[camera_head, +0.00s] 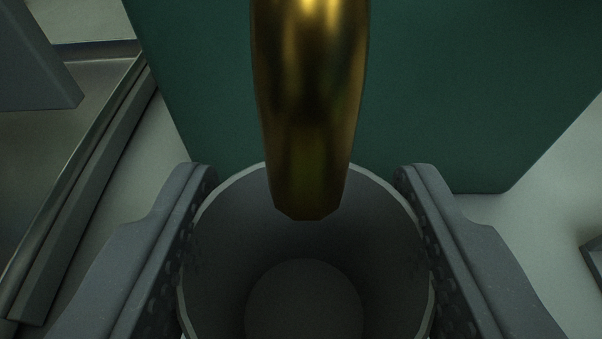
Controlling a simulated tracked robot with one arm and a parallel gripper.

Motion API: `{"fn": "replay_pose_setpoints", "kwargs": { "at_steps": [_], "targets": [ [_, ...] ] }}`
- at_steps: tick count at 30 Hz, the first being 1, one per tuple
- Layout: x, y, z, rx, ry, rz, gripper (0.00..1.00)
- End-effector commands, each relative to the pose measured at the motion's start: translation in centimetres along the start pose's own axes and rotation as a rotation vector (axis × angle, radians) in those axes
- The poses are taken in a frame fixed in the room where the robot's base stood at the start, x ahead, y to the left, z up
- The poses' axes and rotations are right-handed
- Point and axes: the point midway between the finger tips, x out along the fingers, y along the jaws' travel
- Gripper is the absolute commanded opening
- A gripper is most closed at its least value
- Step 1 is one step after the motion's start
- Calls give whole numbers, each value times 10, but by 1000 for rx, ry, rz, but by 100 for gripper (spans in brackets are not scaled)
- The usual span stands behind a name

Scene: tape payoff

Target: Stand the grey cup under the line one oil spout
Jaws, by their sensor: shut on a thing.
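The grey cup (222,250) is in the lower middle of the head view, mouth up, and I look down into it. Its inside looks empty. My gripper (305,190) is shut on the cup, with one finger against its left side and one against its right. A brass-coloured spout (310,110) comes down from the top of the view. Its lower end overlaps the cup's mouth in the picture, near the far rim. I cannot tell the height between the spout's end and the rim. The cup's underside is hidden.
A dark green panel (470,90) fills the back behind the spout. A pale surface (530,220) shows at the right, with a dark-edged thing (594,262) at the right edge. At the left are a metal tray-like surface (60,150) with a raised rim and a grey block (35,60).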

Motion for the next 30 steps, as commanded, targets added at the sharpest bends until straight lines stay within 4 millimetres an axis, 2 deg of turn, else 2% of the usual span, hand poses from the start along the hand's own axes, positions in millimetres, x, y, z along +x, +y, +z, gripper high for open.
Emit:
{"fn": "replay_pose_setpoints", "kwargs": {
  "at_steps": [4, 12, 18, 19, 21, 30],
  "targets": [
    [5, 0, 3, 0, 1, 0, 22],
    [14, 0, 33, 0, 0, 0, 22],
    [14, 0, 32, 0, 0, 0, 22],
    [14, 0, 32, 0, 0, 0, 56],
    [14, 0, 32, 0, 0, 0, 70],
    [13, 0, 32, 0, 0, 0, 70]
  ]
}}
